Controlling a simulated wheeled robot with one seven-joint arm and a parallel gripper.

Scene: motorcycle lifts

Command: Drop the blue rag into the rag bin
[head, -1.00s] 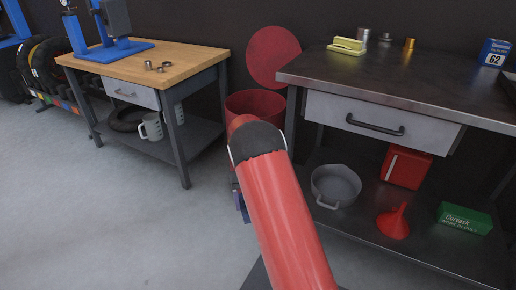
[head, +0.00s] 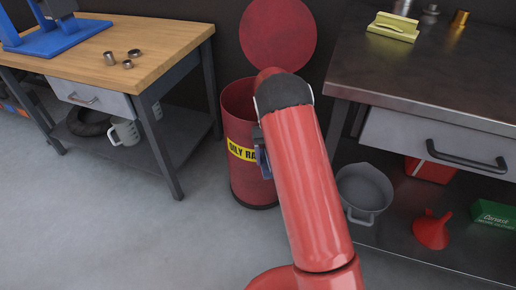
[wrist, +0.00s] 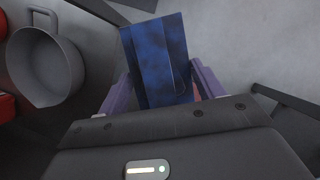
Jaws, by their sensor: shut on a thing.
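The blue rag (wrist: 156,62) is a folded dark blue cloth held between the purple fingers of my gripper (wrist: 160,80) in the wrist view. In the head view my gripper (head: 262,152) is mostly hidden behind my red arm, with a small blue-purple part showing at the arm's left edge. The rag bin (head: 240,185) is a red drum with a yellow label, partly hidden by my arm. Its round red lid (head: 278,38) stands open at the back. My gripper overlaps the bin's front in the picture; its exact distance from the bin cannot be told.
A wooden-topped workbench (head: 165,45) stands left of the bin. A steel workbench (head: 400,80) stands to the right, with a grey pan (head: 364,190) and a red funnel (head: 431,232) on its lower shelf. The grey floor (head: 110,215) at left front is clear.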

